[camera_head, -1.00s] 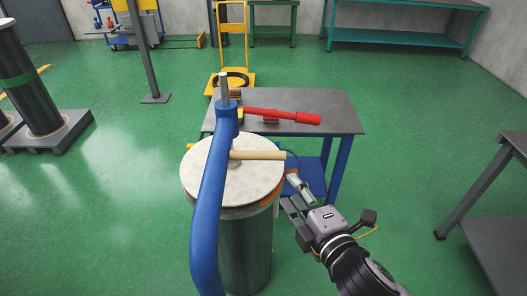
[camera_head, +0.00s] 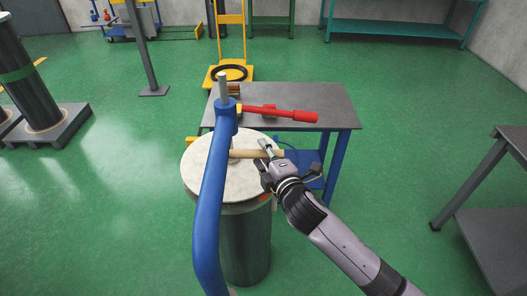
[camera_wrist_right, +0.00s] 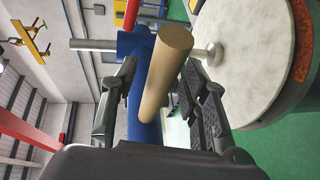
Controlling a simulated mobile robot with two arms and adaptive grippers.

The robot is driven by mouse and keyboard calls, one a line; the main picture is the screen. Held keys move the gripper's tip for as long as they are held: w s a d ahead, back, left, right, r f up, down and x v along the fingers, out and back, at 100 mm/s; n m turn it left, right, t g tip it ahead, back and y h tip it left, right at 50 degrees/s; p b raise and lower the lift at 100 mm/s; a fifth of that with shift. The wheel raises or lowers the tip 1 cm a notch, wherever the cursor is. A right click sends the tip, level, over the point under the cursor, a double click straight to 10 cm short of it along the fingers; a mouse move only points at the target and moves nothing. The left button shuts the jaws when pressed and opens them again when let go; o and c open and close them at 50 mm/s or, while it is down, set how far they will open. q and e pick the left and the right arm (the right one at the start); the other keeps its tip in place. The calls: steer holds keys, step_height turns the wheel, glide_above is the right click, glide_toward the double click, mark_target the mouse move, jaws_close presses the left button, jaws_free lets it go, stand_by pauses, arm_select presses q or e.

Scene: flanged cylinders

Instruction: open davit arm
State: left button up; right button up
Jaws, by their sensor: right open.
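The blue davit arm (camera_head: 208,220) rises in front of a dark cylinder (camera_head: 245,245) and curves up over its pale round lid (camera_head: 203,160). A wooden handle (camera_head: 244,154) sticks out to the right from it, above the lid. My right gripper (camera_head: 267,163) is at the free end of this handle. In the right wrist view the handle (camera_wrist_right: 160,75) lies between its two open fingers, end towards the camera; I cannot tell whether they touch it. The blue arm (camera_wrist_right: 140,110) shows behind the handle. My left gripper is not in view.
A grey-topped table (camera_head: 320,100) behind the lid carries a red tool (camera_head: 285,114). A dark bench (camera_head: 495,190) stands at the right. Another cylinder (camera_head: 28,85) on a pallet is at the left.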

steer(key=shift+w+a, duration=0.1)
steer(key=shift+w, duration=0.15)
steer(key=shift+f, duration=0.1)
jaws_close()
stand_by(0.4)
stand_by(0.4)
